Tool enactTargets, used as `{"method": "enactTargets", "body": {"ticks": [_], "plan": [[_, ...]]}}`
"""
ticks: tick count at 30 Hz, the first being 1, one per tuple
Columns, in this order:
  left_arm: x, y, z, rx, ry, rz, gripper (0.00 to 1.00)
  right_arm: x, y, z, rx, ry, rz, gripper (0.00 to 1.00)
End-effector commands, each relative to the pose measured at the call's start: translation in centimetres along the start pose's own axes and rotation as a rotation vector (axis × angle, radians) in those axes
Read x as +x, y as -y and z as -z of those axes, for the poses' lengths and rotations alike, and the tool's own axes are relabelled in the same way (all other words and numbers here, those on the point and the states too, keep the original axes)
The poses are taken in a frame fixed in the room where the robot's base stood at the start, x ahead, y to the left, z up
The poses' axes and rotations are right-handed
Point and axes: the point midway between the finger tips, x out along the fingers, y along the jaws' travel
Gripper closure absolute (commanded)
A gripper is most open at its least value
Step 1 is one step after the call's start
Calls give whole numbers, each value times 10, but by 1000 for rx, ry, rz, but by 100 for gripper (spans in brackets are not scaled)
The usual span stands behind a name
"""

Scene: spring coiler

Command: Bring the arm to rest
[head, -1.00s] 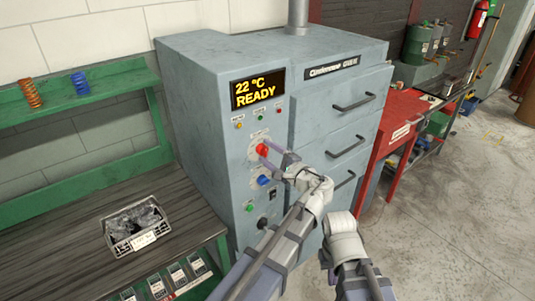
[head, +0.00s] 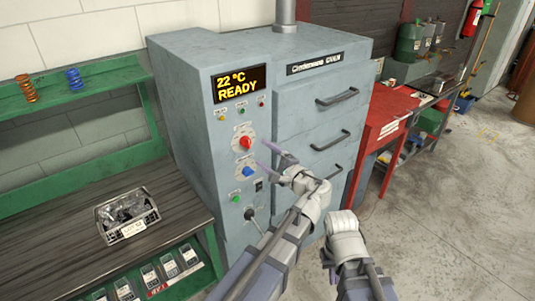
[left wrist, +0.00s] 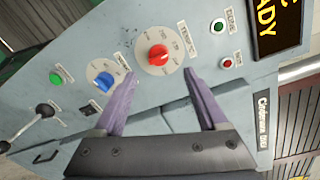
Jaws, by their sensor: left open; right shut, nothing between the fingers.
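A grey-blue oven cabinet (head: 190,110) carries a display (head: 240,84) reading "22 °C READY". Below it are a red knob (head: 246,142) and a blue knob (head: 248,171). My left gripper (head: 268,156) is in front of the panel, to the right of both knobs in the head view. Its purple fingers are spread with nothing between them. In the left wrist view the open left gripper (left wrist: 160,100) faces the panel, with the red knob (left wrist: 158,55) beyond the fingertips and apart from them. My right arm shows at the lower right; its gripper is not visible.
A dark workbench (head: 60,235) with a grey bin (head: 128,213) of bagged items stands left. Two springs, orange (head: 26,88) and blue (head: 73,79), stand on a green shelf (head: 100,85). A red bench (head: 385,120) stands right. The floor (head: 450,190) there is clear.

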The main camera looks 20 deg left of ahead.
Motion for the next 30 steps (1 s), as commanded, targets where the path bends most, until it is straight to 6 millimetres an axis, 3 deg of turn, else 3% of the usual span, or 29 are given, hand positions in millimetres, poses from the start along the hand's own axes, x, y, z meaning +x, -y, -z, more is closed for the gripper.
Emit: {"method": "enactTargets", "body": {"ticks": [10, 13, 17, 19, 24, 30], "plan": [[1, -2, -2, -3, 1, -6, 25, 0, 0, 0, 0, 0, 0, 100], [5, -17, -7, -40, 1, -68, 25, 0, 0, 0, 0, 0, 0, 100], [13, -69, -22, -172, 11, -283, 25, 0, 0, 0, 0, 0, 0, 100], [12, -106, -30, -269, 24, -444, 25, 0, 0, 0, 0, 0, 0, 100], [-14, -180, -37, -500, 68, -826, 25, 0, 0, 0, 0, 0, 0, 100], [-50, -219, -35, -671, 110, -1129, 25, 0, 0, 0, 0, 0, 0, 100]]}}
